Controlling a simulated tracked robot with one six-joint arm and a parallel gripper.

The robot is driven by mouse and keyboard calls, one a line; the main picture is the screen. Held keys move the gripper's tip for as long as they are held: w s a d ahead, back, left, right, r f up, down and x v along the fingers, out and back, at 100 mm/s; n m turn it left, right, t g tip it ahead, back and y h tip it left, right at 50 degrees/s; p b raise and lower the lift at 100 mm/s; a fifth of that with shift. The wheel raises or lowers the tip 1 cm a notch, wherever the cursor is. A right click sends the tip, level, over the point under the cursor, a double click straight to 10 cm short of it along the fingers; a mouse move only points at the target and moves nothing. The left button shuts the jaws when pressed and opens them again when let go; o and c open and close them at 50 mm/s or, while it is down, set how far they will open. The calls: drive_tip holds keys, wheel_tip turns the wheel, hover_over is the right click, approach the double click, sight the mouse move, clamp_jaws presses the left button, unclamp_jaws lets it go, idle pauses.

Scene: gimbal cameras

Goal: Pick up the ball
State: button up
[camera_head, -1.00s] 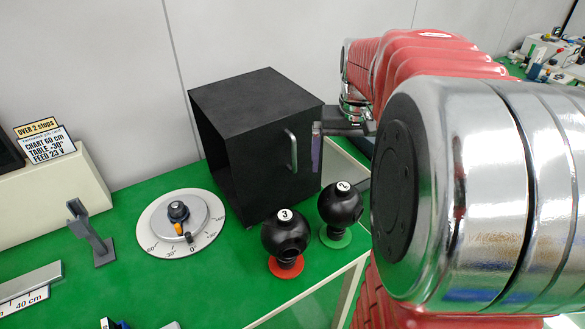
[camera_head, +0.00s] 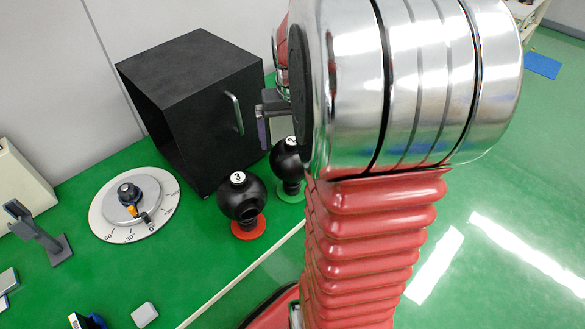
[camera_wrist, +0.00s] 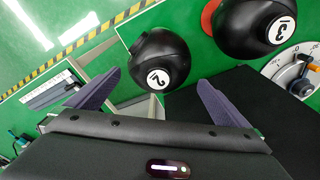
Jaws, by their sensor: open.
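Two black balls sit on stands on the green table. The ball marked 3 (camera_head: 241,197) is on a red base, and it also shows in the wrist view (camera_wrist: 240,35). The ball marked 2 (camera_head: 283,165) is behind it on a green base, partly hidden by my arm in the head view. In the wrist view, the 2 ball (camera_wrist: 154,45) is beyond my open gripper (camera_wrist: 160,78), roughly centred between the fingertips. My gripper (camera_head: 272,125) is near the 2 ball in the head view, partly hidden. No ball is held.
A black box (camera_head: 190,120) with a grey door handle stands close behind the balls. A round dial (camera_head: 132,204) lies left of them. A grey bracket (camera_head: 38,232) stands at the far left. The table's pale front edge (camera_head: 250,270) runs close by the balls.

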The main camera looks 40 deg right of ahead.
sight(291, 152)
drive_tip(key=shift+f, duration=0.55)
drive_tip(key=shift+f, duration=0.1)
drive_tip(key=shift+d+f, duration=0.15)
drive_tip(key=shift+f, duration=2.35)
drive_tip(key=shift+c, duration=0.5)
drive_tip(key=shift+w, duration=0.1)
drive_tip(key=c, duration=1.5)
